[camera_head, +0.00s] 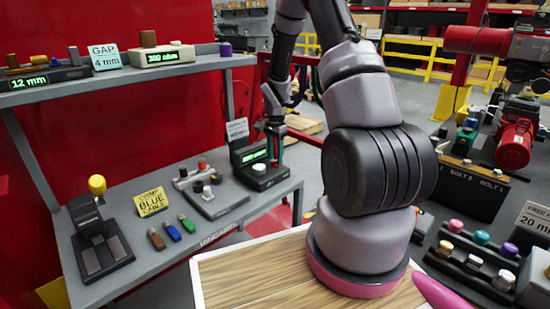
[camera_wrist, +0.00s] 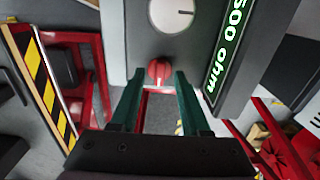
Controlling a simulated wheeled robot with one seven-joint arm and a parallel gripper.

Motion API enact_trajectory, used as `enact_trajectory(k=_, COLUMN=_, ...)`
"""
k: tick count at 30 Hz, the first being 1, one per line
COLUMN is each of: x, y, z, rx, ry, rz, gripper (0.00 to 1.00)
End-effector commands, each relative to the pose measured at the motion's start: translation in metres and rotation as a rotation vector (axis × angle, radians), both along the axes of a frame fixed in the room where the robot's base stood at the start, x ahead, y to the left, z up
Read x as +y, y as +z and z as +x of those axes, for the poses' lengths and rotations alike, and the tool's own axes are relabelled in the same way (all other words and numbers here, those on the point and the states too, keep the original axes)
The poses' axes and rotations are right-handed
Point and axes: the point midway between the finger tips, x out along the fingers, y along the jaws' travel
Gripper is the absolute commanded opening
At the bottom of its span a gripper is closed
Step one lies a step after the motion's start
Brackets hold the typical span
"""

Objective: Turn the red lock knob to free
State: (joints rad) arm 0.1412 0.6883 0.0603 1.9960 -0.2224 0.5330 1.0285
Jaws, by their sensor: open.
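The red lock knob (camera_wrist: 159,71) shows in the wrist view on the near edge of a grey device (camera_wrist: 135,45), below a white dial (camera_wrist: 172,14). A pale mark runs down the knob. My gripper (camera_wrist: 156,88) is open, with its two green fingers on either side just short of the knob; contact cannot be told. In the head view my gripper (camera_head: 276,150) hangs over the same device (camera_head: 262,180) at the right end of the left bench. The red knob cannot be made out there.
The device's green display (camera_wrist: 223,50) reads 500 ohm in the wrist view. A grey board (camera_head: 210,195) with small knobs lies left of the device on the bench. A shelf (camera_head: 130,72) with more devices runs above.

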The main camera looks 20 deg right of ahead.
Motion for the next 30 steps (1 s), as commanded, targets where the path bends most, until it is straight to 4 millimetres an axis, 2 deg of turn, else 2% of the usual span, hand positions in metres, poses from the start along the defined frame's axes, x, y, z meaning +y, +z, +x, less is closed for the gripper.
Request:
enact_trajectory(k=3, x=0.0000, y=-0.0065, z=-0.0001, rx=0.000, ry=-0.001, rz=0.000, gripper=0.46)
enact_trajectory(k=11, x=-0.0001, y=-0.0076, z=0.0001, rx=-0.001, ry=-0.001, rz=0.000, gripper=0.46)
enact_trajectory(k=13, x=-0.0001, y=-0.0075, z=0.0001, rx=-0.001, ry=-0.001, rz=0.000, gripper=0.27)
enact_trajectory(k=15, x=-0.0001, y=-0.0075, z=0.0001, rx=-0.001, ry=-0.001, rz=0.000, gripper=0.00)
enact_trajectory(k=30, x=-0.0001, y=-0.0073, z=0.0003, rx=-0.001, ry=0.071, rz=0.000, gripper=0.00)
